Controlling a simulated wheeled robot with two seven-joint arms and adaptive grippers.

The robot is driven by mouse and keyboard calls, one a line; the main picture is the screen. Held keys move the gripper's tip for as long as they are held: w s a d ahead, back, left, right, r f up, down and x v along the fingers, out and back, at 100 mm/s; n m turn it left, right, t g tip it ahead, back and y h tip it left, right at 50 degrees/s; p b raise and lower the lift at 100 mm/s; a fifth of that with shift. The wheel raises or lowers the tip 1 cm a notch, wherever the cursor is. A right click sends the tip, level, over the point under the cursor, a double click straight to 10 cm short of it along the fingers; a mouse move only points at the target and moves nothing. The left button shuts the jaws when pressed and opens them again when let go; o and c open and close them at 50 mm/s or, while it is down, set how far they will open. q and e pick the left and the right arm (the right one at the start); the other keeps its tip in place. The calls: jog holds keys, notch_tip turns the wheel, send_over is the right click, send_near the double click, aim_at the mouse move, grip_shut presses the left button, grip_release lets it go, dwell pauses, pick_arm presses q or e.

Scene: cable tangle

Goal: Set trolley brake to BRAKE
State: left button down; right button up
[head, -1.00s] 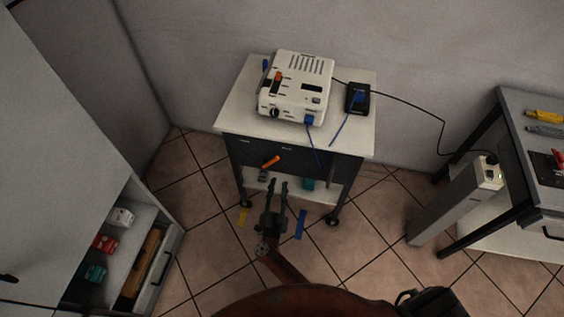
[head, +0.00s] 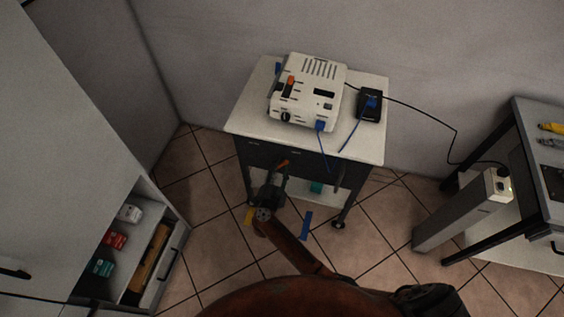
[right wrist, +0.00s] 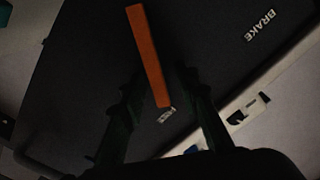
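The trolley (head: 368,148) stands against the wall with a dark front panel. Its orange brake lever (head: 284,162) is on that panel, partly hidden by my right gripper (head: 275,172) in the head view. In the right wrist view the orange lever (right wrist: 149,58) lies slanted between the two dark fingers of my right gripper (right wrist: 160,88). The fingers are apart, with gaps on both sides of the lever. The word BRAKE (right wrist: 260,25) is printed on the panel to the right of the lever. My left gripper is not in view.
A white device (head: 306,92) and a black box (head: 369,104) with blue cables sit on the trolley top. A black cable runs to a grey socket post (head: 463,210). An open drawer (head: 160,262) is at left.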

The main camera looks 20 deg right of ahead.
jog(key=shift+d+r, duration=0.1)
jog(key=shift+d, duration=0.1)
jog(key=shift+c, duration=0.3)
jog(key=shift+c, duration=0.8)
grip_shut()
jog(key=shift+s, duration=0.1)
